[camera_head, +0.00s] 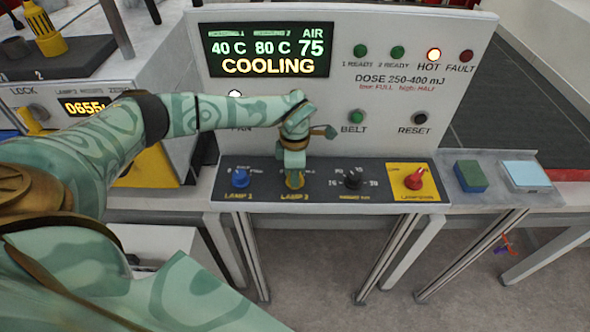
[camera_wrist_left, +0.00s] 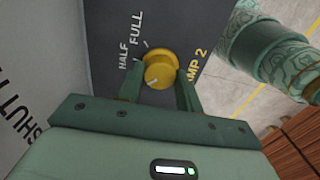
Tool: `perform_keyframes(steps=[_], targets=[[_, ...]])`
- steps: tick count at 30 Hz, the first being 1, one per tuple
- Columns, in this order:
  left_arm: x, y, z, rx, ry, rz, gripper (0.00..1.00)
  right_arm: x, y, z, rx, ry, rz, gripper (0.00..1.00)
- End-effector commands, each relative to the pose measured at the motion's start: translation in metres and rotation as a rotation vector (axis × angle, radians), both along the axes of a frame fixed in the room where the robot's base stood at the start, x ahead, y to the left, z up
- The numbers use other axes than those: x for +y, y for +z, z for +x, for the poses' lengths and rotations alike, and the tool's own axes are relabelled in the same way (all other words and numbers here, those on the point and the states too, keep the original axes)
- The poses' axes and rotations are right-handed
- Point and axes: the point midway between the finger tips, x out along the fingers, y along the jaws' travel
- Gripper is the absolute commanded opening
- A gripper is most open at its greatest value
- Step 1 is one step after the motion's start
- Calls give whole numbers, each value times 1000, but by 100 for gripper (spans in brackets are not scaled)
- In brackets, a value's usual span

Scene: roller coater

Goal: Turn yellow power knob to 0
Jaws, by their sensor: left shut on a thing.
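The yellow power knob (camera_wrist_left: 159,72) sits on the dark panel with "LAMP 2", "HALF" and "FULL" printed around it. In the head view the yellow knob (camera_head: 295,181) is partly hidden under my left gripper (camera_head: 293,166). My left gripper comes down from above and is shut on the knob, with one finger on each side. In the left wrist view the gripper's fingers (camera_wrist_left: 158,88) flank the knob. A white mark on the knob's face points toward the lower left of that view. The "0" marking is not readable. My right gripper is not in view.
The panel (camera_head: 325,192) also carries a blue knob (camera_head: 240,178), a black knob (camera_head: 352,179) and a red switch (camera_head: 414,179) on yellow. The upright display (camera_head: 266,52) reads COOLING, and the HOT lamp (camera_head: 433,55) is lit.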

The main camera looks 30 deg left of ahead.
Motion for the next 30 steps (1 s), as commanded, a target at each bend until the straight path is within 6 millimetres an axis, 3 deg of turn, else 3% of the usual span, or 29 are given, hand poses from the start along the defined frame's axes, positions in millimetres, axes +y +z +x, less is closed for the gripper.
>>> perform_keyframes(steps=[10, 11, 12, 13, 23, 26, 30], targets=[[0, 1, 1, -4, 5, 0, 13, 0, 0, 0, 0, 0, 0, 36], [0, 1, 1, -4, 5, 0, 41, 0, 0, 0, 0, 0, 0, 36], [0, 1, 1, -4, 5, 0, 52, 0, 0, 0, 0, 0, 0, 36], [0, 1, 1, -4, 5, 0, 57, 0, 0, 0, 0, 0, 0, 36], [0, 4, 1, -2, 3, 0, 57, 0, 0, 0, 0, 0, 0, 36], [0, 16, 2, -5, 2, 0, 57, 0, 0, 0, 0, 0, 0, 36], [1, 48, 2, -7, 2, 0, 57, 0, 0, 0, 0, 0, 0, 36]])
